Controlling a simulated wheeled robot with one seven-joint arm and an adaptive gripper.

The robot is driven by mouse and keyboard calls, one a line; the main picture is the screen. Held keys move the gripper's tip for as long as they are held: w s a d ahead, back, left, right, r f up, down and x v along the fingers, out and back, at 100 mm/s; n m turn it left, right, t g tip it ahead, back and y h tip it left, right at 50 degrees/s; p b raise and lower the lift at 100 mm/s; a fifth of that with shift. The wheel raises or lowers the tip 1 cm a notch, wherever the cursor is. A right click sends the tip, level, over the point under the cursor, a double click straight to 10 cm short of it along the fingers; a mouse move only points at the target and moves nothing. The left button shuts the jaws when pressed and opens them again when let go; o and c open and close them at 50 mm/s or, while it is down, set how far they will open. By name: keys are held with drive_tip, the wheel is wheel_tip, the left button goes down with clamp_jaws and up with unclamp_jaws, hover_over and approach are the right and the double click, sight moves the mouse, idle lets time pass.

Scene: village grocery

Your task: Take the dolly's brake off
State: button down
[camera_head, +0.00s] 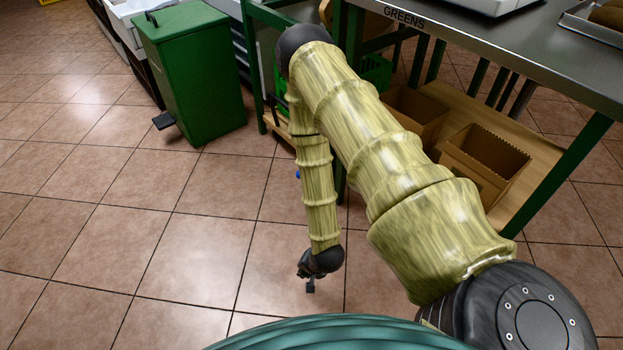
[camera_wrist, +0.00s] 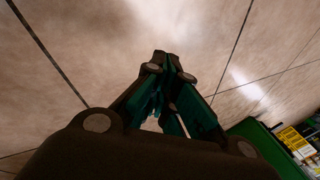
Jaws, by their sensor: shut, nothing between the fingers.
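My gripper (camera_head: 309,286) hangs low over the tiled floor, below my arm, in the head view. In the wrist view my gripper (camera_wrist: 168,60) has its fingertips together, with bare floor tiles beyond them and nothing held. I cannot make out a dolly or a brake in either view. A small blue spot (camera_head: 298,174) shows beside my forearm in the head view, too small to tell what it is.
A green pedal bin (camera_head: 196,80) stands at the upper left. At the right is a metal-topped table (camera_head: 480,50) marked GREENS, with cardboard boxes (camera_head: 484,160) on its lower shelf. A green thing with yellow labels (camera_wrist: 290,140) shows at the wrist view's right. The left floor is clear.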

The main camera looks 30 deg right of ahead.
drive_tip(key=w+d+m+t+h+b, duration=0.1)
drive_tip(key=w+d+m+t, duration=0.6)
drive_tip(key=w+d+m, duration=1.4)
drive_tip(key=w+d, duration=0.1)
drive_tip(key=d, duration=0.3)
drive_tip(key=shift+w+r+t+h, duration=0.2)
drive_tip(key=shift+t+h, duration=0.1)
drive_tip(key=shift+h, duration=0.1)
drive_tip(key=shift+w+f, duration=0.1)
drive_tip(key=b+x, duration=0.5)
drive_tip(key=x, duration=0.4)
drive_tip(key=shift+w+f, duration=0.15)
drive_tip(key=shift+f, duration=0.1)
drive_tip(key=shift+w+a, duration=0.1)
drive_tip(key=shift+w, duration=0.15)
drive_tip(key=r, duration=0.1)
drive_tip(key=r+b, duration=0.1)
drive_tip(key=a+r, duration=0.1)
drive_tip(key=shift+w+r, duration=0.25)
drive_tip(key=shift+r, duration=0.15)
drive_tip(key=shift+r, duration=0.15)
